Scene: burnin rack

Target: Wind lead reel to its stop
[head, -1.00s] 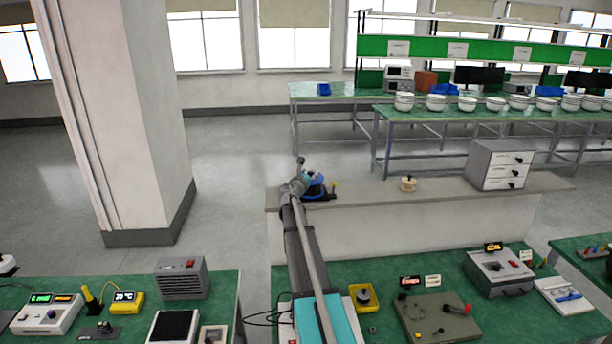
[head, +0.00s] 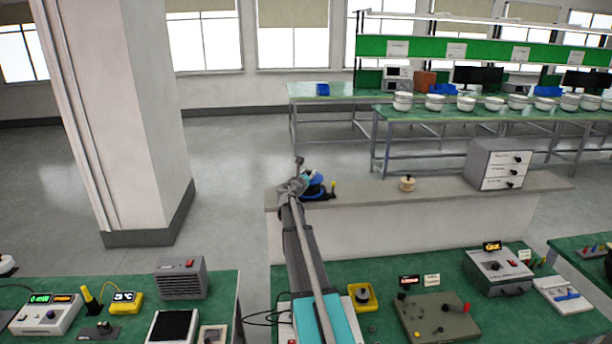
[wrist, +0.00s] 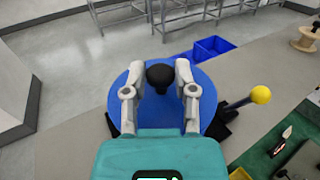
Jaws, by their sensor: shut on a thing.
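The lead reel (wrist: 203,84) is a blue disc on a dark base, seen from above in the wrist view. In the head view the blue reel (head: 313,192) sits on the grey ledge, partly hidden by my arm. My gripper (wrist: 168,76) is over the reel, its two fingers on either side of a black knob (wrist: 160,74), shut on it. A lever with a yellow ball end (wrist: 260,95) sticks out to the right of the reel. The reel's stop cannot be made out.
A blue bin (wrist: 212,48) lies beyond the reel. The green bench (head: 385,282) in front carries several devices. A white pillar (head: 125,120) rises at left.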

